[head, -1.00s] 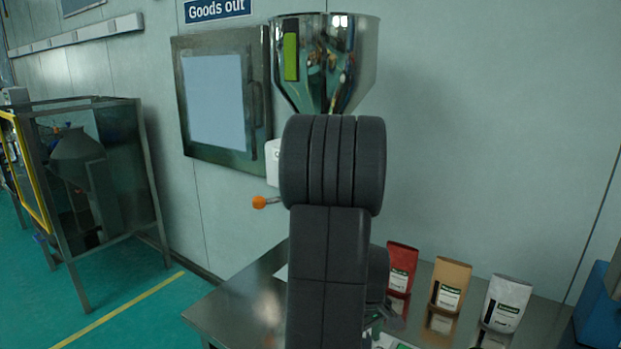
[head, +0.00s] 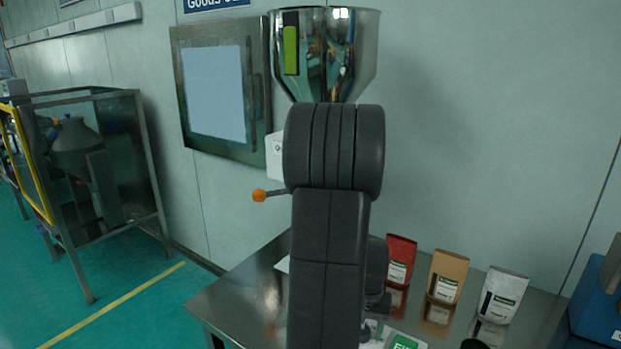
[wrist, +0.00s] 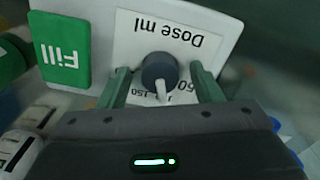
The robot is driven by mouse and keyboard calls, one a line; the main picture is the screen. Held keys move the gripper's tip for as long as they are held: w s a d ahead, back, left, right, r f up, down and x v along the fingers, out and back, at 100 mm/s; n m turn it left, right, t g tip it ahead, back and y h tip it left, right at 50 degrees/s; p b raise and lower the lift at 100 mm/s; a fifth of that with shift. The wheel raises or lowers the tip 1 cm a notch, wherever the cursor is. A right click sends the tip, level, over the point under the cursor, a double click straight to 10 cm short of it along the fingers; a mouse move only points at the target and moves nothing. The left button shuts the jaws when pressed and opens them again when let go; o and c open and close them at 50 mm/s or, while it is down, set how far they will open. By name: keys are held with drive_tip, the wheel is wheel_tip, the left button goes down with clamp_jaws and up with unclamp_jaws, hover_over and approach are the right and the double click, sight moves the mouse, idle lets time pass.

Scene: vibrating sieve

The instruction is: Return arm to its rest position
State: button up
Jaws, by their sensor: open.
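My gripper (wrist: 162,88) shows in the wrist view with its two greenish fingers spread apart and nothing held between them. Beyond the fingers is a white panel (wrist: 215,22) marked "Dose ml", with a dark round knob (wrist: 159,71) that appears between the fingertips. I cannot tell whether the fingers touch the panel. A green "Fill" button (wrist: 60,50) is at the panel's left. In the head view my dark arm stands upright in the middle and hides the gripper and part of the bench.
A steel hopper (head: 325,50) hangs behind my arm, with an orange-tipped lever (head: 259,195) below it. On the steel table (head: 240,300) stand a red pouch (head: 400,258), a brown pouch (head: 447,275) and a white pouch (head: 503,293). A framed enclosure (head: 150,160) is at left.

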drive_tip(key=m+p, duration=0.1)
drive_tip(key=m, duration=0.3)
drive_tip(key=shift+r+m, duration=0.1)
drive_tip(key=shift+m, duration=0.3)
drive_tip(key=shift+m+p, duration=0.65)
drive_tip(key=shift+m, duration=0.95)
drive_tip(key=shift+s, duration=0.1)
